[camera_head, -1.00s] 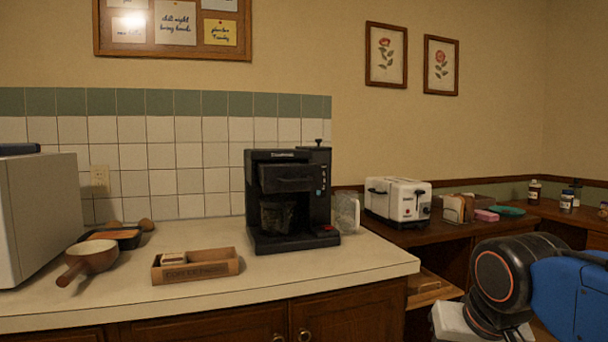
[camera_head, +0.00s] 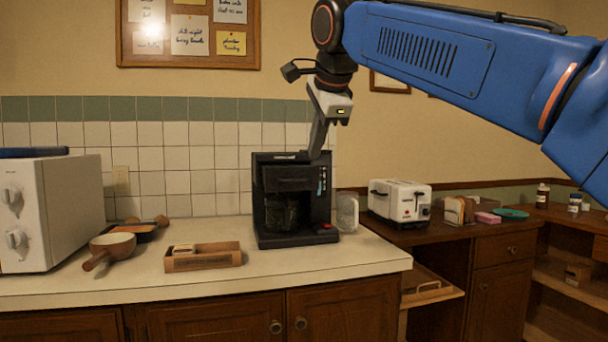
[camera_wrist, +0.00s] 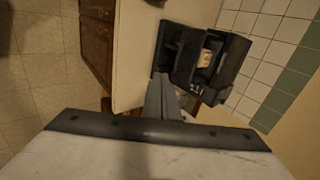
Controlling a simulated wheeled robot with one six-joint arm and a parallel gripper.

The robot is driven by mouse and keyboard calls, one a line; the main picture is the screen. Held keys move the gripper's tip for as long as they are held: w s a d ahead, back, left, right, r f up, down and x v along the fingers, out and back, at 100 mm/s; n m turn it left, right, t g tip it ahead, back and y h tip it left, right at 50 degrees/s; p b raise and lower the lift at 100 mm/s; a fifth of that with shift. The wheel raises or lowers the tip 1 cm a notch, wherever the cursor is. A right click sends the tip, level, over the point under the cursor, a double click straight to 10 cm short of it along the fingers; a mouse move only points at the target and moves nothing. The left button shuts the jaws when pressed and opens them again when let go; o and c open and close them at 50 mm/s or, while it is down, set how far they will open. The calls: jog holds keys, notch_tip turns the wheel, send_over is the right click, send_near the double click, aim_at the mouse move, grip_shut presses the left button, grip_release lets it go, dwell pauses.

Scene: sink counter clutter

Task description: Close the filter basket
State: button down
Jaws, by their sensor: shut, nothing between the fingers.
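The black coffee machine (camera_head: 265,220) stands on the counter. Its filter basket (camera_head: 290,179) is the dark drawer-like part at the upper front, above the carafe (camera_head: 285,211), and appears to jut forward. In the wrist view, the machine (camera_wrist: 230,70) is seen from above, with a pale patch (camera_wrist: 205,58) in an opening, possibly a filter. My gripper (camera_head: 317,154) is shut and empty, pointing down by the machine's upper right side. In the wrist view its fingers (camera_wrist: 160,84) overlap the machine's edge; contact cannot be told.
A clear container (camera_head: 347,212) is close on the machine's right, with a white toaster (camera_head: 400,200) beyond. Counter in front of the machine is clear.

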jog(key=a, duration=0.1)
send_near(289, 177)
jog(key=shift+d+f, duration=0.7)
jog(key=shift+f, duration=2.1)
jog(key=shift+m, duration=0.3)
jog(key=shift+w, duration=0.1)
